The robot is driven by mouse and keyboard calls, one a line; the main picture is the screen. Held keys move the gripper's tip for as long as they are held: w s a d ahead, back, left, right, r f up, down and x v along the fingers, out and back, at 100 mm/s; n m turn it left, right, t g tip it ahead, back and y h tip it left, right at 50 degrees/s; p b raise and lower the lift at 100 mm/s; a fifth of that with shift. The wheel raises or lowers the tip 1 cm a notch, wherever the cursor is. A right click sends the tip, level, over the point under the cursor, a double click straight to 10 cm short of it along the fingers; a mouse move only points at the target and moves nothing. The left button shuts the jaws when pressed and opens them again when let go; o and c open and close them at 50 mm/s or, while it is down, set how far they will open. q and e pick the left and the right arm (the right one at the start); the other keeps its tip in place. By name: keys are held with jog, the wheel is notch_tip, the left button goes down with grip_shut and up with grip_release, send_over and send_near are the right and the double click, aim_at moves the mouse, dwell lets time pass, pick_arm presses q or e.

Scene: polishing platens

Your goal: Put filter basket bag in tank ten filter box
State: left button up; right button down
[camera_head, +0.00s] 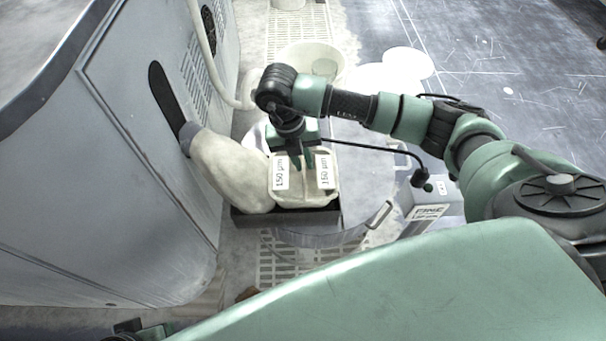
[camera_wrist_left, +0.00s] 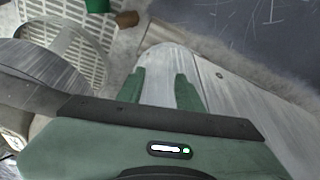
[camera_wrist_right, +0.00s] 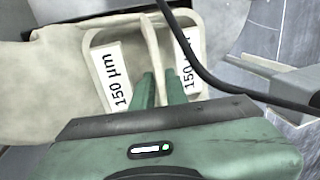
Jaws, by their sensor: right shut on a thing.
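The filter basket bag (camera_head: 305,196), cream with two "150 µm" labels, is at the centre of the head view and also shows in the right wrist view (camera_wrist_right: 143,62). My right gripper (camera_head: 302,163) comes down from above, its fingers shut on the upright strip across the bag's middle. A dark, low-sided box (camera_head: 285,218) shows directly below the bag; the bag hides its inside, so I cannot tell how deep the bag sits. My left gripper (camera_wrist_left: 158,88) is open and empty in the left wrist view, far from the bag.
A fat cream sock (camera_head: 228,172) runs from the grey cabinet (camera_head: 150,185) on the left and lies against the bag's left side. A round metal drum (camera_head: 315,238) stands below the box. A pale basin (camera_head: 310,58) stands behind. Open floor lies at the upper right.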

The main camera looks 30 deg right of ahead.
aim_at(290, 187)
notch_tip(290, 187, down, 4)
jog(key=shift+f+b, duration=0.1)
jog(key=shift+b, duration=0.4)
jog(key=shift+f, duration=0.75)
pick_arm(q)
jog(key=shift+w+d+f+t, duration=0.1)
jog(key=shift+w+d+t, duration=0.15)
jog(key=shift+w, duration=0.4)
jog(key=shift+w+d+f+t, duration=0.15)
jog(key=shift+w+t, duration=0.2)
jog(key=shift+w, duration=0.35)
pick_arm(e)
jog(key=c, duration=1.4)
grip_release()
pick_arm(q)
jog(key=shift+r, duration=0.1)
